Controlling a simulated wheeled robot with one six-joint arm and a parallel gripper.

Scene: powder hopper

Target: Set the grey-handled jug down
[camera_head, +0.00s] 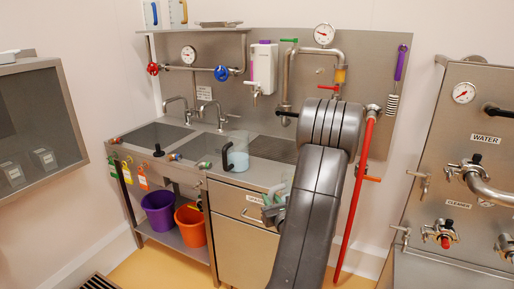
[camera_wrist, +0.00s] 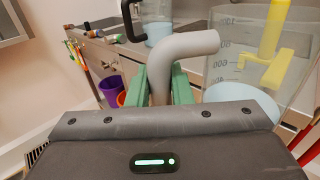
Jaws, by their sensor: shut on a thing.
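The grey-handled jug (camera_wrist: 225,70) is clear, with measuring marks and a pale blue filling low inside, at the right of the wrist view. My gripper (camera_wrist: 160,88) has its green fingers shut on the jug's grey handle (camera_wrist: 185,46). The jug looks roughly upright. In the head view my gripper (camera_head: 275,205) is in front of the counter's front edge, and my arm hides most or all of the jug. I cannot tell whether its base touches anything.
A black-handled jug (camera_head: 237,156) with pale blue contents stands on the steel counter (camera_head: 255,175), left of my arm. Sinks (camera_head: 160,136) lie further left. Purple (camera_head: 158,210) and orange (camera_head: 190,226) buckets sit below. A yellow thing (camera_wrist: 268,45) overlaps the held jug.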

